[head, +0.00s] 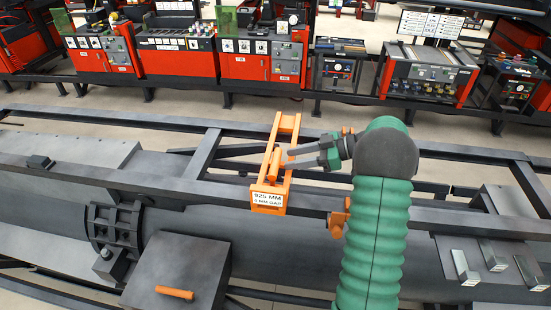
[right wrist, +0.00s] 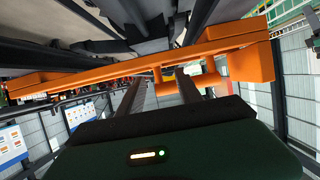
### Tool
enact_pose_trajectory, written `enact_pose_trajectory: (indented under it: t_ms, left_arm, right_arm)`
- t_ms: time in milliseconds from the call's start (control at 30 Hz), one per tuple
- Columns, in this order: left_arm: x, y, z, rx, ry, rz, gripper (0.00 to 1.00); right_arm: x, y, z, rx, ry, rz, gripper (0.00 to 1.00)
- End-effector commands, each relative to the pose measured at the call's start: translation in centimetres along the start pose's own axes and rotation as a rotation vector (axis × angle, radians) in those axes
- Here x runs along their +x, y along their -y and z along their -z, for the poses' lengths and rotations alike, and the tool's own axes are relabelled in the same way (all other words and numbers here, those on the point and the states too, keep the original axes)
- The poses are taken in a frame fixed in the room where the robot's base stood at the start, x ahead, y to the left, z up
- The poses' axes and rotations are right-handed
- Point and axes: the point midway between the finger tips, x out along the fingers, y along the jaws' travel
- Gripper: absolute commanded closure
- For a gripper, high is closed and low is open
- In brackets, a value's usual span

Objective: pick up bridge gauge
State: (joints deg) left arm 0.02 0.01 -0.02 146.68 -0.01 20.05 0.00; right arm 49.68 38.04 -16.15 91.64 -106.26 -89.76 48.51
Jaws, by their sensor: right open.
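The bridge gauge (head: 268,198) is an orange frame with a white label reading 925 MM. In the head view it lies across the dark rails of the frame, with a short handle (head: 275,162) on it. My right gripper (head: 288,160) is open, its fingers pointing left at the handle. In the right wrist view the orange bar of the gauge (right wrist: 110,73) crosses the picture. Its handle (right wrist: 212,81) shows near the right finger; I cannot tell whether the fingers touch or straddle it. My left gripper is not in view.
Dark rails (head: 100,178) run lengthwise under and around the gauge. A dark box (head: 175,275) with an orange handle stands at the front left. Several small metal blocks (head: 493,258) lie at the right. Red machine cabinets (head: 262,62) line the back.

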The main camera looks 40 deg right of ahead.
Motion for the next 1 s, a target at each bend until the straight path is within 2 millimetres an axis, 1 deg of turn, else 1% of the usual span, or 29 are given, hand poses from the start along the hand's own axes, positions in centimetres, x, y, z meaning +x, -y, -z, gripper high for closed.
enact_pose_trajectory:
  t_ms: [33,133,233,333,500,567,833,1000]
  left_arm:
    - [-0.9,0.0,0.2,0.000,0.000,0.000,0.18]
    - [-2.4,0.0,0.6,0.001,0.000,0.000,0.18]
    - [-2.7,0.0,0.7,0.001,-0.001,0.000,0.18]
    - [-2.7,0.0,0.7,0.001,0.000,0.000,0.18]
    - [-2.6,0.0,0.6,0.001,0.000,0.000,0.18]
    - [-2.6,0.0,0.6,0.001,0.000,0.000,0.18]
    - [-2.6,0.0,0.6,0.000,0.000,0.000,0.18]
    - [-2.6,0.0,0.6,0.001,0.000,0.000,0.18]
  right_arm:
    - [0.6,0.1,0.5,0.001,-0.001,0.002,0.58]
    - [2.4,0.1,0.6,0.004,-0.002,0.002,0.58]
    - [4.1,0.1,0.3,0.001,-0.001,0.001,0.58]
    - [4.8,0.1,0.1,0.000,-0.001,-0.001,0.58]
    - [5.0,0.3,0.1,-0.002,0.002,-0.001,0.58]
    - [5.0,0.3,0.2,-0.002,0.002,-0.001,0.65]
    - [4.8,0.1,0.0,0.000,-0.001,0.000,1.00]
    - [4.8,0.1,0.0,-0.001,-0.001,-0.001,1.00]
